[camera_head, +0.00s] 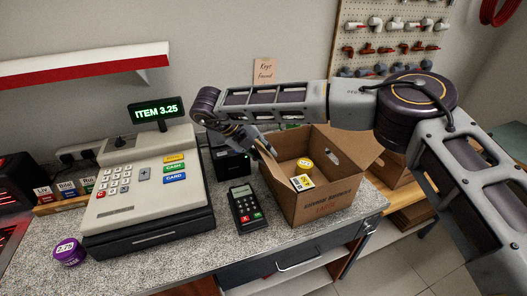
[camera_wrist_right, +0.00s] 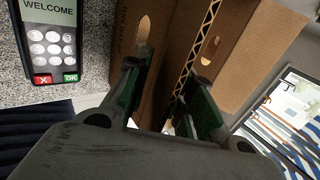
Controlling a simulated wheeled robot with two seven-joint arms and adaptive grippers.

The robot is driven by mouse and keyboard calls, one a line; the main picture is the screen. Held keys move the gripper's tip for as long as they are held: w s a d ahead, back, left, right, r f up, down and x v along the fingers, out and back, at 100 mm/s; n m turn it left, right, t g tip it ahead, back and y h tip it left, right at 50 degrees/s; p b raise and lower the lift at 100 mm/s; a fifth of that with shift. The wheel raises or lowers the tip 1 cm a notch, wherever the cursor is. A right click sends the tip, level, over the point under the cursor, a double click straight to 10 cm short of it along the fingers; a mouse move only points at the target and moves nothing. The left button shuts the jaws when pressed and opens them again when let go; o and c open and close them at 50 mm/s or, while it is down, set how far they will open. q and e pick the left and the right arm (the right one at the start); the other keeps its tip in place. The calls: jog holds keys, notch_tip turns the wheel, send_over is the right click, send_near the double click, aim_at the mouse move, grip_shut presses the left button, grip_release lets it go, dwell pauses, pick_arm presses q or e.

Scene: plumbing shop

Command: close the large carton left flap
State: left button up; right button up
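The large open carton (camera_head: 315,208) stands on the counter. Its left flap (camera_head: 265,158) is raised at the left rim, partly hidden by my right gripper. My right gripper (camera_head: 258,143) is at this flap, above the carton's left side. In the right wrist view the fingers (camera_wrist_right: 165,95) are apart, with cardboard and a corrugated edge (camera_wrist_right: 196,58) showing between and beyond them; I cannot tell whether they touch it. A carton panel with a hand hole (camera_wrist_right: 128,35) also shows there. The right flap (camera_head: 358,145) leans outward. My left gripper is not in view.
Small goods, one with a yellow top (camera_head: 305,164), lie inside the carton. A card terminal (camera_head: 244,206) stands left of it, a cash register (camera_head: 150,190) farther left. A dark box (camera_head: 232,160) is behind the terminal. Another carton (camera_head: 392,170) is at right.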

grip_shut()
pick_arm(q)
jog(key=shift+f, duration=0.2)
pick_arm(e)
jog(key=shift+d+y, duration=0.1)
jog(key=shift+y, duration=0.2)
jog(key=shift+w+d+r+g+y+b, duration=0.15)
jog(key=shift+d+g+y+b, duration=0.2)
jog(key=shift+y+b, duration=0.3)
jog(key=shift+w+d+r+g+y+b, duration=0.15)
jog(key=shift+d+g+y+b, duration=0.15)
jog(key=shift+y+b, duration=0.35)
jog(key=shift+w+d+r+y+b, duration=0.15)
jog(key=shift+d+y+b, duration=0.15)
jog(key=shift+y+b, duration=0.25)
jog(key=shift+w+d+r+g+y+b, duration=0.15)
jog(key=shift+d+g+y+b, duration=0.3)
jog(key=shift+y, duration=0.3)
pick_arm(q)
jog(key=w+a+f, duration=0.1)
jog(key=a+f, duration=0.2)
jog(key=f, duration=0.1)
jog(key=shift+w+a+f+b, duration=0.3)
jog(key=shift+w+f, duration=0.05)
pick_arm(e)
jog(key=shift+d+r+y, duration=0.1)
jog(key=shift+d+y, duration=0.1)
jog(key=shift+y, duration=0.3)
